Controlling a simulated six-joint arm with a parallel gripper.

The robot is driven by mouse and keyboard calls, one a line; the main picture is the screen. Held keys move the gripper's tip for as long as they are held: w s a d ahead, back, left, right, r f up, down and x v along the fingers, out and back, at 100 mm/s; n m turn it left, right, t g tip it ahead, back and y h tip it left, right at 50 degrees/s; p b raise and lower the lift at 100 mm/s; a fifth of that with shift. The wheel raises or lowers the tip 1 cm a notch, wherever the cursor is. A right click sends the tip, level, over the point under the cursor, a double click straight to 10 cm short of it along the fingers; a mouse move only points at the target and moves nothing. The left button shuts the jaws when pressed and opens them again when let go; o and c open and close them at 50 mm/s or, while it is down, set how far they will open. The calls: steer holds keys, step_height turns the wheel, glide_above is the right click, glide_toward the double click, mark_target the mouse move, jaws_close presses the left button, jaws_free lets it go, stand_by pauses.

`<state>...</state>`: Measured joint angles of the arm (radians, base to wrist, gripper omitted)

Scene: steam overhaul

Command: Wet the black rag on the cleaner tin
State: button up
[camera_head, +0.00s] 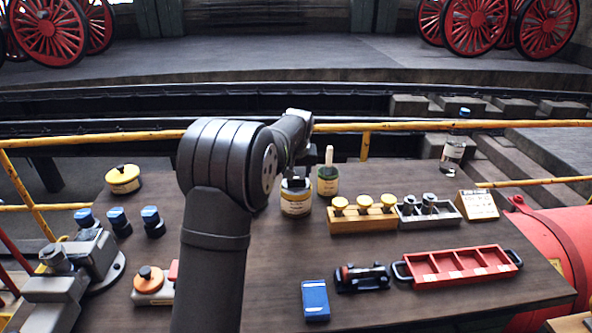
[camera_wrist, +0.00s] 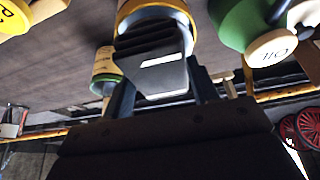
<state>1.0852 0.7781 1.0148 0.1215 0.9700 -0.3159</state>
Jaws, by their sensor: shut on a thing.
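The cleaner tin (camera_head: 296,205) stands on the bench just right of my arm, with a cream and yellow label. My gripper (camera_head: 296,180) is directly above its mouth. In the wrist view, my gripper (camera_wrist: 158,90) is shut on the black rag (camera_wrist: 150,50), a dark folded pad with a small white mark. The rag is at the mouth of the tin, whose rim (camera_wrist: 157,8) shows behind it. It seems to touch the tin, but the exact contact is hidden.
A green pot with a brush (camera_head: 328,182) stands close right of the tin. A wooden rack with yellow-topped pieces (camera_head: 362,222) is in front of it. A green container with a round tag (camera_wrist: 245,25) is close by in the wrist view. A red tray (camera_head: 458,279) lies front right.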

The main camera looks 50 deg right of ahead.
steer(key=shift+f, duration=1.1)
stand_by(1.6)
steer(key=shift+r, duration=3.6)
steer(key=w+a+r+n, duration=0.1)
steer(key=w+a, duration=0.5)
steer(key=a, duration=0.4)
steer(key=w+a+r+n+y, duration=0.1)
steer(key=w+a+n, duration=0.1)
steer(key=w+a, duration=0.55)
steer(key=w+a+r+n, duration=0.1)
steer(key=w+a, duration=0.4)
steer(key=a, duration=0.7)
steer(key=a+n, duration=0.1)
steer(key=a, duration=1)
steer(key=a+n+t+y, duration=0.1)
steer(key=a+n, duration=0.1)
steer(key=a, duration=1)
steer(key=a+r+n+y, duration=0.1)
steer(key=a+n, duration=0.1)
steer(key=a, duration=0.9)
steer(key=shift+s+a, duration=0.25)
steer(key=shift+s, duration=0.1)
